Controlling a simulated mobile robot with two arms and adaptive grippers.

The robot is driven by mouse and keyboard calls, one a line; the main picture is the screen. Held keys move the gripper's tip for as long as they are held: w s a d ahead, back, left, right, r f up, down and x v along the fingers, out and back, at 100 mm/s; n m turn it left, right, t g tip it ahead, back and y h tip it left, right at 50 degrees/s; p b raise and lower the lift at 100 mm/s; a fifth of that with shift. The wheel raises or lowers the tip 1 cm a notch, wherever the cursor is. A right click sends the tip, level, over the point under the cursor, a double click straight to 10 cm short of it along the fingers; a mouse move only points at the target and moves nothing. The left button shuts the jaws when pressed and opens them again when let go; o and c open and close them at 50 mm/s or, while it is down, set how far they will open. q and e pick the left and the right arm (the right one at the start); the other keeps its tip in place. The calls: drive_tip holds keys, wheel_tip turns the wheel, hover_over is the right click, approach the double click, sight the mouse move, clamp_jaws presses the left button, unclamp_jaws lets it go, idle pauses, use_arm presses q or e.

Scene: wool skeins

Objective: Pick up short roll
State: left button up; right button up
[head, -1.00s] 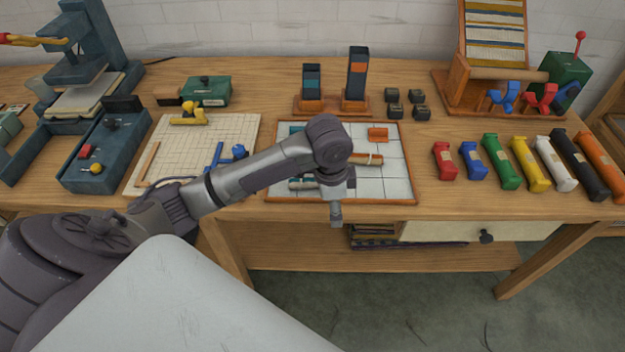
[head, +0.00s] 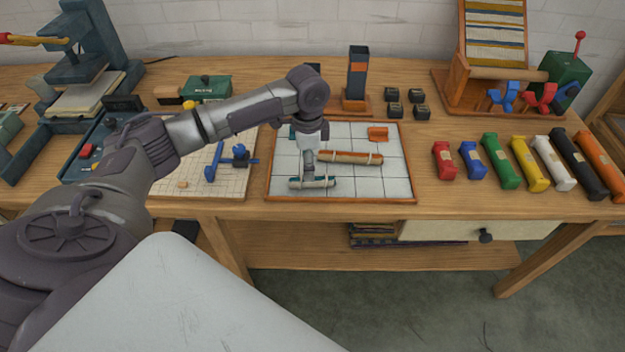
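A short teal roll (head: 322,183) with light bands lies at the front left of the tiled tray (head: 386,188). A longer orange-brown roll (head: 352,158) with light bands lies behind it, near the middle of the tray. My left gripper (head: 308,173) points down over the tray, just behind or above the teal roll and near the orange roll's left end. Its fingers are small and seen narrowly, so I cannot tell their opening or whether they touch the teal roll. My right gripper is out of view.
A small orange block (head: 378,134) lies at the tray's back right, with a dark upright holder (head: 357,75) behind. Several coloured skeins, including a red one (head: 444,160), lie to the right. A gridded board (head: 236,184) with blue tools is at left.

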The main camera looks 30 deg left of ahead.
use_arm(q)
drive_tip(key=shift+w+d+f+p, duration=0.15)
drive_tip(key=shift+f+p, duration=0.1)
drive_tip(key=shift+f, duration=1.2)
drive_tip(key=shift+s+d+f+p, duration=0.15)
drive_tip(key=shift+f+p, duration=0.1)
drive_tip(key=shift+f, duration=1.2)
drive_tip(key=shift+w, duration=0.1)
drive_tip(key=c, duration=1.1)
drive_tip(key=shift+c, duration=0.2)
drive_tip(key=shift+r, duration=0.15)
